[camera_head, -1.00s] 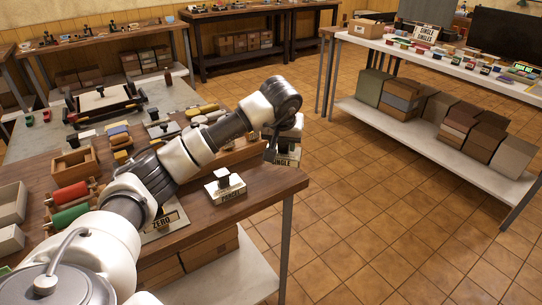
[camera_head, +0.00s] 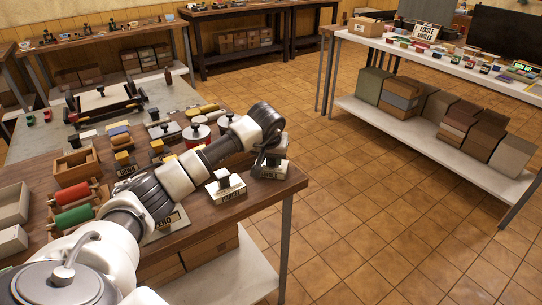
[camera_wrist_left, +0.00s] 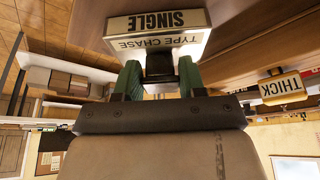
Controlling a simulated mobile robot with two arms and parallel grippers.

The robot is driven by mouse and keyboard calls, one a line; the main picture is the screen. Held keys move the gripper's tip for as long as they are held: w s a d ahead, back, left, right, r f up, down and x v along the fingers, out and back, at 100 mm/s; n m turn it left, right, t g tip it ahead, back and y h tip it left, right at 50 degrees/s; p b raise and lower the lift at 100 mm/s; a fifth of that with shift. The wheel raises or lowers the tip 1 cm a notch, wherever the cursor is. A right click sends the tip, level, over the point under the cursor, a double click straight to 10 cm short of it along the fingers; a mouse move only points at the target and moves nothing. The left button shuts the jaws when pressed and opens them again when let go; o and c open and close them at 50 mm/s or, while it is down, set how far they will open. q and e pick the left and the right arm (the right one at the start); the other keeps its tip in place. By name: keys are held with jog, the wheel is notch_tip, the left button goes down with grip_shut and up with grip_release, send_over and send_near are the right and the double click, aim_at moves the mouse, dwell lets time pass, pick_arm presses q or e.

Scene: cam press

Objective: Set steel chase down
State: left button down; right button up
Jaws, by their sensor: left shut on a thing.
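The steel chase (camera_head: 268,172) is a pale block with a label reading SINGLE and a dark knob on top. It is at the right end of the wooden table in the head view. My left gripper (camera_head: 273,156) is above it. In the left wrist view the two green fingers of my left gripper (camera_wrist_left: 161,76) are shut on the chase's dark knob, and the chase (camera_wrist_left: 160,25) shows its label SINGLE TYPE CHASE. The chase is at or very close to the table top; I cannot tell whether it touches. My right gripper is not in view.
The wooden table (camera_head: 262,196) ends just right of the chase. A similar labelled block (camera_head: 227,190) stands to its left, and one marked ZERO (camera_head: 172,219) is partly hidden by my arm. Red and green rollers (camera_head: 74,216) lie at the left. A block marked THICK (camera_wrist_left: 284,88) shows in the wrist view.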

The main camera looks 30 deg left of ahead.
pick_arm(q)
jog(key=c, duration=0.6)
grip_release()
jog(key=shift+c, duration=0.2)
jog(key=shift+r, duration=0.1)
